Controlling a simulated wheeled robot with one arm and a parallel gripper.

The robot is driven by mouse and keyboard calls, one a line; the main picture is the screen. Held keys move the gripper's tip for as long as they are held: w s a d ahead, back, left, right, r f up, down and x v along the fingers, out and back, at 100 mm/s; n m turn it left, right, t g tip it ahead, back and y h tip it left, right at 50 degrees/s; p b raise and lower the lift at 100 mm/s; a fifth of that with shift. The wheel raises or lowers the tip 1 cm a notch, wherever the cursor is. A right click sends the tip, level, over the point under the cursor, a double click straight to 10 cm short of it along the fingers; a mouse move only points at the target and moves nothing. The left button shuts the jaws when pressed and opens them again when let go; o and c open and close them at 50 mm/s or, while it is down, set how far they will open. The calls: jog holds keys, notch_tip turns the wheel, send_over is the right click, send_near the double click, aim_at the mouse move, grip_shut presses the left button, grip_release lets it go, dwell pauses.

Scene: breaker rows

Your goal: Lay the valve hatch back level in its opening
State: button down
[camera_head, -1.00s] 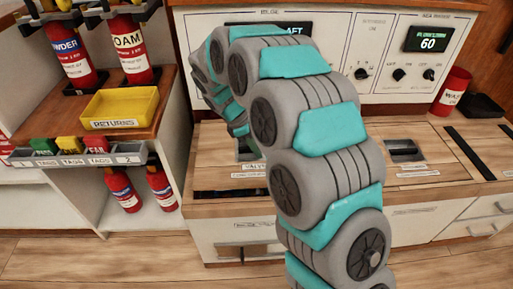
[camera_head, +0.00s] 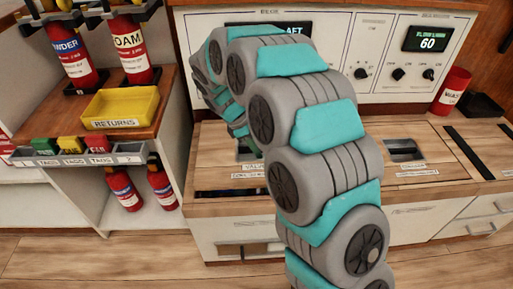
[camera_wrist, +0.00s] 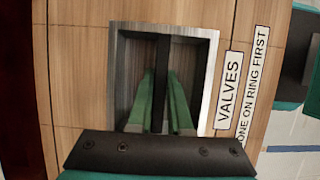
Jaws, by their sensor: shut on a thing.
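The valve hatch (camera_head: 213,178) is a wood-coloured panel in the counter top, partly hidden behind my arm. A dark gap (camera_head: 215,193) shows along its front edge. In the wrist view, the hatch's wood face (camera_wrist: 80,70) fills most of the picture, with a "VALVES" label (camera_wrist: 229,90) on it. A metal-framed recess (camera_wrist: 212,60) is set in it, with a dark bar (camera_wrist: 162,50) across. My gripper (camera_wrist: 162,90) reaches into the recess, its green fingers shut on the bar. In the head view my arm hides most of the gripper. I cannot tell the hatch's exact tilt.
A second recessed handle (camera_head: 404,150) lies in the counter to the right. A control panel (camera_head: 380,55) rises behind. A red cup (camera_head: 452,90) stands at the back right. A yellow returns tray (camera_head: 120,105) and red extinguishers (camera_head: 68,50) are on the left shelf.

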aim_at(247, 148)
jog(key=shift+f, duration=2.05)
jog(key=c, duration=0.8)
grip_release()
jog(key=shift+o, duration=0.2)
jog(key=shift+f, duration=0.1)
jog(key=v, duration=0.7)
jog(key=shift+a+r, duration=0.15)
jog(key=shift+r, duration=0.25)
